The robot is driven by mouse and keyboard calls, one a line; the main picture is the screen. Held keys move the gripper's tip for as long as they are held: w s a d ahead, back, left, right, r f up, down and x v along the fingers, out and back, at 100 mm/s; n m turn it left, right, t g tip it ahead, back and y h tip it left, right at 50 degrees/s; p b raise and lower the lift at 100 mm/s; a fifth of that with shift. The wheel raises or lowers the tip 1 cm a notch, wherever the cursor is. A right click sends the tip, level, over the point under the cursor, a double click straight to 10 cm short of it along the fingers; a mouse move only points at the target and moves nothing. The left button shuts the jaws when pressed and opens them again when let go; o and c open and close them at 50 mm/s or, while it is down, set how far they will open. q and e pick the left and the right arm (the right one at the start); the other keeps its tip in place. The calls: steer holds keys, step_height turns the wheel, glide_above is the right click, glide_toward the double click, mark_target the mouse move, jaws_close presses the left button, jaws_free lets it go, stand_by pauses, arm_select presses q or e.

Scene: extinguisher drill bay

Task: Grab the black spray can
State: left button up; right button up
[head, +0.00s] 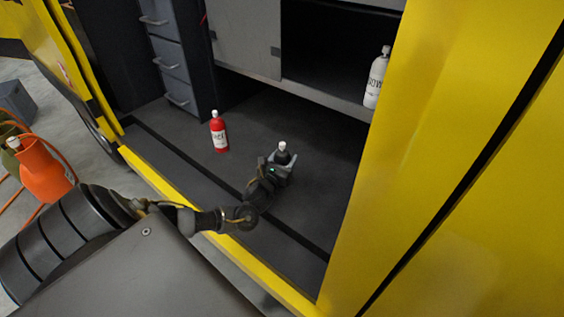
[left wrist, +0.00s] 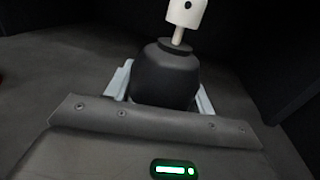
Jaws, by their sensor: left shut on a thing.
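The black spray can (head: 283,156) has a white nozzle and stands upright on the dark floor of the yellow vehicle's bay. My left gripper (head: 281,164) is around its body and shut on it. In the left wrist view the can's black shoulder and white nozzle (left wrist: 167,78) rise between the two light grey fingers of my gripper (left wrist: 163,95). The lower part of the can is hidden by the gripper. My right gripper is not in view.
A red spray can (head: 219,132) stands to the left on the bay floor. A white can (head: 377,80) is on the shelf at right. Grey drawers (head: 172,60) stand at back left. The yellow panel (head: 440,150) bounds the right side. An orange container (head: 42,170) is outside at left.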

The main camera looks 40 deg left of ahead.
mark_target(284, 152)
arm_select(q)
steer(key=c, duration=0.4)
steer(key=shift+r, duration=0.1)
